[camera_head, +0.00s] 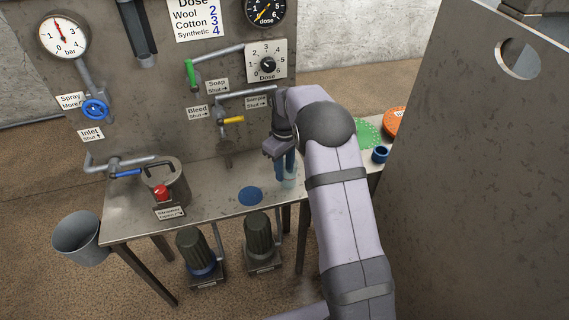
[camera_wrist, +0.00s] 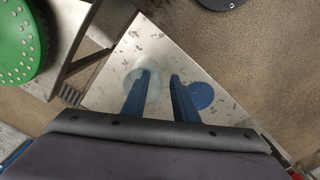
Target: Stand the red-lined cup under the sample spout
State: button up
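My gripper (camera_head: 285,172) points down over the steel bench, right of the sample spout (camera_head: 226,148). A pale, translucent round thing (camera_wrist: 133,77) lies at the left fingertip. I cannot tell whether it is a clear cup or a flat mark, or whether the finger touches it. I cannot make out a red-lined cup in either view. The spout hangs from the pipe with the yellow lever (camera_head: 233,120), near the "Sample" label.
A blue disc (camera_head: 250,196) lies on the bench (camera_head: 218,203) left of my gripper. A steel pot with a red button (camera_head: 161,192) stands further left. A blue cup (camera_head: 380,154), a green perforated disc (camera_head: 367,134) and an orange disc (camera_head: 396,124) are at right. A tall panel (camera_head: 480,180) bounds the right.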

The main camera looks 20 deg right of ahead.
aim_at(285, 187)
jog(key=shift+f+p, duration=0.4)
jog(key=shift+f, duration=2.05)
jog(key=shift+c, duration=0.5)
grip_shut()
